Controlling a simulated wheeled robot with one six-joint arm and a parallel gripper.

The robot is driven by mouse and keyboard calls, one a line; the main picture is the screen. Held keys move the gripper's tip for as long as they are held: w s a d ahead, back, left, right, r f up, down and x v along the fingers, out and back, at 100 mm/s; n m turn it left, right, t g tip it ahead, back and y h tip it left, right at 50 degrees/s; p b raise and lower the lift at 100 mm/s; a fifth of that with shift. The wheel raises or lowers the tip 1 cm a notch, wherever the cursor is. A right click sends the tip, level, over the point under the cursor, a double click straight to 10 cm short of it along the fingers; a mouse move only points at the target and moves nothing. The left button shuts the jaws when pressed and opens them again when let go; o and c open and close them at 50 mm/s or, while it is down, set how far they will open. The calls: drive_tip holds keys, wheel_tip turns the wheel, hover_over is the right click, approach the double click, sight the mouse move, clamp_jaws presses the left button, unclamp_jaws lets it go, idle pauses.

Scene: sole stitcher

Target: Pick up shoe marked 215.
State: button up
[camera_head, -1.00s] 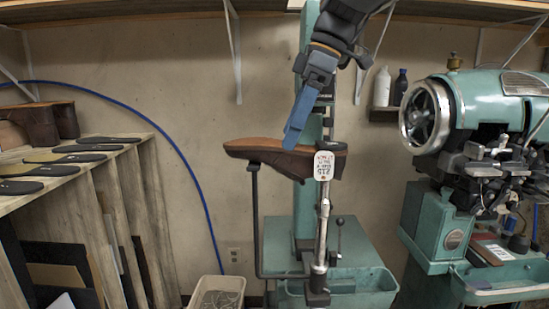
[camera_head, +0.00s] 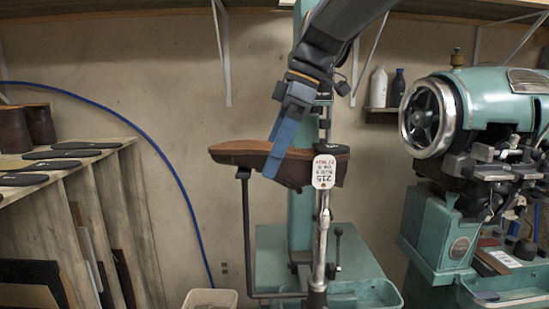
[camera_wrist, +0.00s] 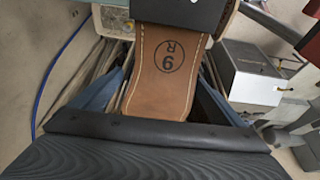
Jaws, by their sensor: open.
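The brown leather shoe (camera_head: 235,153) sits sole up on the metal post of the teal stitcher. A white tag (camera_head: 324,171) reading 215 hangs upside down at its right end. My gripper (camera_head: 273,170) comes down from above, its blue fingers at the middle of the shoe and overlapping it in the head view. In the wrist view the shoe's brown leather (camera_wrist: 165,75), stamped 9 and R, lies between the two open blue fingers (camera_wrist: 160,98). I cannot tell whether the fingers touch the leather.
A second teal machine with a handwheel (camera_head: 428,117) stands at the right. A wooden shelf (camera_head: 75,185) with dark soles is at the left. Two bottles (camera_head: 387,88) stand on a small wall shelf. A pale bin (camera_head: 210,299) is below. A curved support rod (camera_head: 247,235) runs under the shoe.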

drive_tip(key=shift+p+x, duration=0.4)
drive_tip(key=shift+x, duration=1.25)
drive_tip(key=shift+s, duration=0.1)
drive_tip(key=c, duration=1.4)
drive_tip(key=shift+o, duration=0.2)
drive_tip(key=shift+r, duration=0.1)
